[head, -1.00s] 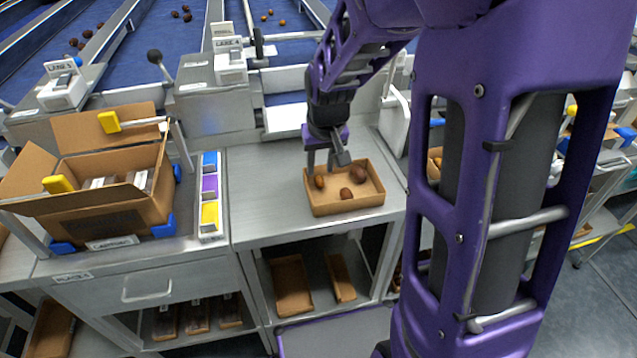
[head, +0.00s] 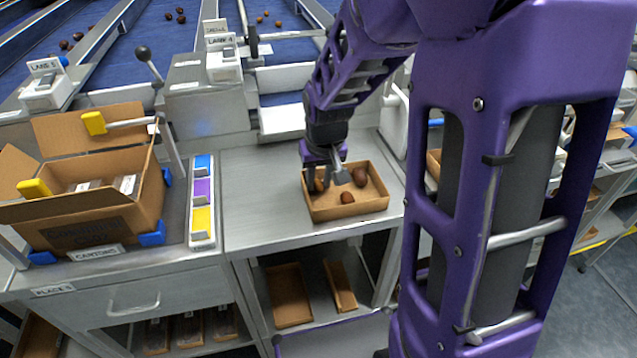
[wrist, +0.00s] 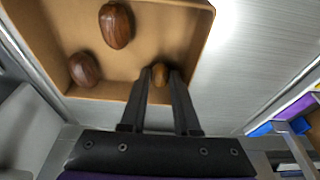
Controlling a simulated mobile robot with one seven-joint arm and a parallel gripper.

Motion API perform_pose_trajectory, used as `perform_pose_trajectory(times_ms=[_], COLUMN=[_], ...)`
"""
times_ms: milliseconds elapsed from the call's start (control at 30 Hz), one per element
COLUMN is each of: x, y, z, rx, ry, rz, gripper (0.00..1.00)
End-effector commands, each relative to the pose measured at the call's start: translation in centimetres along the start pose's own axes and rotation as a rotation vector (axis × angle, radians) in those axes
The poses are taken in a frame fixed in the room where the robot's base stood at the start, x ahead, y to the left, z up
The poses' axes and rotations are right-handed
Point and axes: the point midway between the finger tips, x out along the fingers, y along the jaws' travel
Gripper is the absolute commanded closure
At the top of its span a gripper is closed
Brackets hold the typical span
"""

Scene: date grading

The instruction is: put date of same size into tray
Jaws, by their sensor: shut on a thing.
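A shallow cardboard tray (head: 347,211) stands on the steel bench. My gripper (head: 328,182) reaches down into its left side. In the wrist view my gripper (wrist: 160,76) is shut on a small light-brown date (wrist: 160,72) near the tray's wall; this date (head: 319,185) also shows beside the fingers in the head view. Two larger dark-brown dates lie apart in the tray: one at the back right (head: 360,176) and one near the front (head: 347,197). They also show in the wrist view, one (wrist: 116,25) and the other (wrist: 84,69).
An open carton (head: 100,215) with clear packs inside stands at the left. A strip of blue, purple and yellow blocks (head: 203,200) lies between it and the tray. Lane machinery (head: 222,65) stands behind. Bare bench (head: 260,190) lies left of the tray. Empty trays (head: 290,297) sit on the shelf below.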

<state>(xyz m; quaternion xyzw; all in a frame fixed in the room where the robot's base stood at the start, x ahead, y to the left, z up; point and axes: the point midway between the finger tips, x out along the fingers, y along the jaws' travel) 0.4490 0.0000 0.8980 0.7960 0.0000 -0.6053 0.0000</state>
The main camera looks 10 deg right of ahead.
Motion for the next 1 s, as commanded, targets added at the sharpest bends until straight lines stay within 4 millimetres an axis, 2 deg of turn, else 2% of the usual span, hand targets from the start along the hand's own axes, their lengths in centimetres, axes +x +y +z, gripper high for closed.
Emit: perform_pose_trajectory(times_ms=[167, 400, 667, 767, 1000], x=[-1.5, -6.3, -9.6, -10.3, -11.8], y=[0.0, 0.0, 0.4, 1.4, 5.6], z=[-0.5, -1.9, -2.6, -2.7, -2.4], rx=[0.0, 0.001, 0.001, 0.003, 0.006], ry=[0.004, 0.006, 0.001, 0.001, 0.001], rz=[0.0, 0.0, 0.001, 0.001, 0.001], gripper=[0.89, 0.89, 0.89, 0.89, 0.89])
